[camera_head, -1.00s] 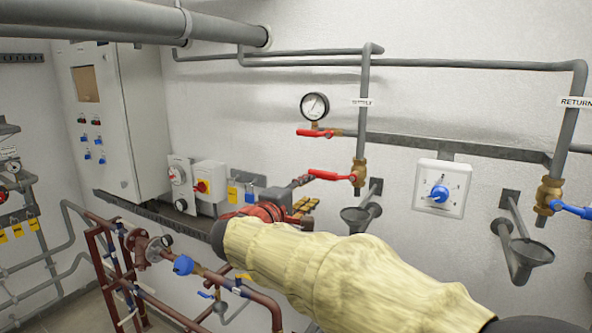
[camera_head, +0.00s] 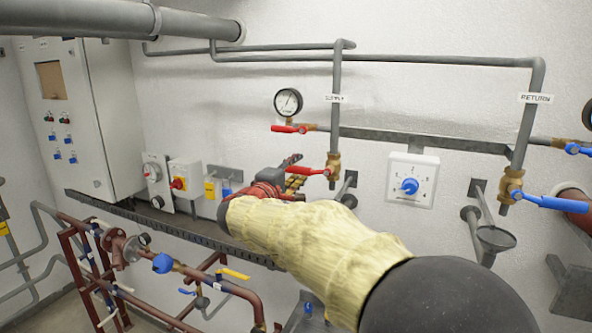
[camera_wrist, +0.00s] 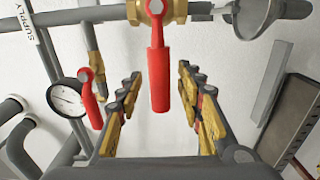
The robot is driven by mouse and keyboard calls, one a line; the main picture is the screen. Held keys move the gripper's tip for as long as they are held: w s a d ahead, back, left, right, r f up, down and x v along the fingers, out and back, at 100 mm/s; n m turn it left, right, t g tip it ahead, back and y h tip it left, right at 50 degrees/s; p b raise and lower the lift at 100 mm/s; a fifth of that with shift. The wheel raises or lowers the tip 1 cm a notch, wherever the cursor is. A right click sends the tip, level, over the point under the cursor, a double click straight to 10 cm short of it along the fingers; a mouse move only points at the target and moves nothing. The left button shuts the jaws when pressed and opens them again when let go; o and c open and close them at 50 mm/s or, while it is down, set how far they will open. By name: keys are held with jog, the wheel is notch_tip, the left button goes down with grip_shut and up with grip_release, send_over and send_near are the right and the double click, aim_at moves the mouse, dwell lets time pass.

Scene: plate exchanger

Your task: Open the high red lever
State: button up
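Two red levers show on the wall piping. The upper red lever (camera_head: 288,128) lies level beside the round gauge (camera_head: 288,102); in the wrist view it is on the left (camera_wrist: 91,98). The lower red lever (camera_head: 307,170) sticks out level to the left from a brass valve (camera_head: 333,168) on the supply pipe. In the wrist view this lever (camera_wrist: 159,75) lies between the spread fingers of my gripper (camera_wrist: 160,90), with a gap on each side. My gripper (camera_head: 293,173) is open and holds nothing; my sleeved forearm hides part of the area below it in the head view.
A dial box (camera_head: 411,180) and a blue lever (camera_head: 549,202) on the return pipe are to the right. A grey funnel (camera_head: 496,239) stands below them. A grey cabinet (camera_head: 78,115) and switch boxes (camera_head: 185,180) are at left. Red-brown pipework (camera_head: 190,275) stands low in front.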

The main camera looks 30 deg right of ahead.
jog(key=shift+c, duration=0.5)
jog(key=c, duration=0.7)
grip_shut()
